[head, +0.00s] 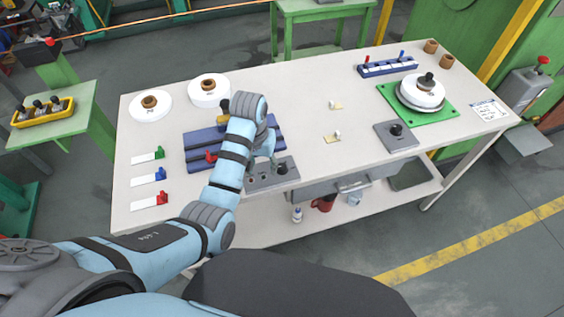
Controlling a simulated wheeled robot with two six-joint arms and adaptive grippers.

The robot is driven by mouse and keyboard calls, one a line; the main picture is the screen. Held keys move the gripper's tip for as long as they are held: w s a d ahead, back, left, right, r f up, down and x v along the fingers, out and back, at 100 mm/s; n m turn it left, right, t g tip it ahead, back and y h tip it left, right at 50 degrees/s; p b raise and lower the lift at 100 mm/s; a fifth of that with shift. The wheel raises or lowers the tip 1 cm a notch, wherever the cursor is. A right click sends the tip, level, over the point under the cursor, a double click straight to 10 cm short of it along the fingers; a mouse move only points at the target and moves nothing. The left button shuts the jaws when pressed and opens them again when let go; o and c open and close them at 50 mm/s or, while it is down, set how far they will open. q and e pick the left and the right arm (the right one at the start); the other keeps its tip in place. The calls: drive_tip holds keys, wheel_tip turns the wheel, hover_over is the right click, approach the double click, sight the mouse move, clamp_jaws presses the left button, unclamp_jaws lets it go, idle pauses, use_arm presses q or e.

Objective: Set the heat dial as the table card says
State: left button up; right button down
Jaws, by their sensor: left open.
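A grey control box (272,176) stands at the table's front edge, with a black knob (283,169) on its right part and small buttons on its left. My left gripper (261,163) is open, pointing down just behind and above this box, close to the knob. I cannot tell whether it touches the box. A second grey box (393,140) with a black knob (397,129) stands farther right. I cannot read which is the heat dial. A white printed card (488,110) lies at the table's right end, its text too small to read. My right gripper is out of view.
A blue rack (200,143) lies partly behind my left arm. White spools (150,106) stand at the back left, and red, blue and green clips with labels at the left. The table's middle is mostly clear, with two small tagged pieces.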

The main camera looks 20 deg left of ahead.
use_arm(q)
wheel_tip(320, 180, up, 8)
drive_tip(key=g, duration=0.1)
hover_over(282, 166)
drive_tip(key=shift+m, duration=0.3)
wheel_tip(282, 166, down, 14)
drive_tip(key=b, duration=0.3)
drive_tip(key=shift+r, duration=0.1)
drive_tip(key=shift+s+r, duration=0.1)
clamp_jaws()
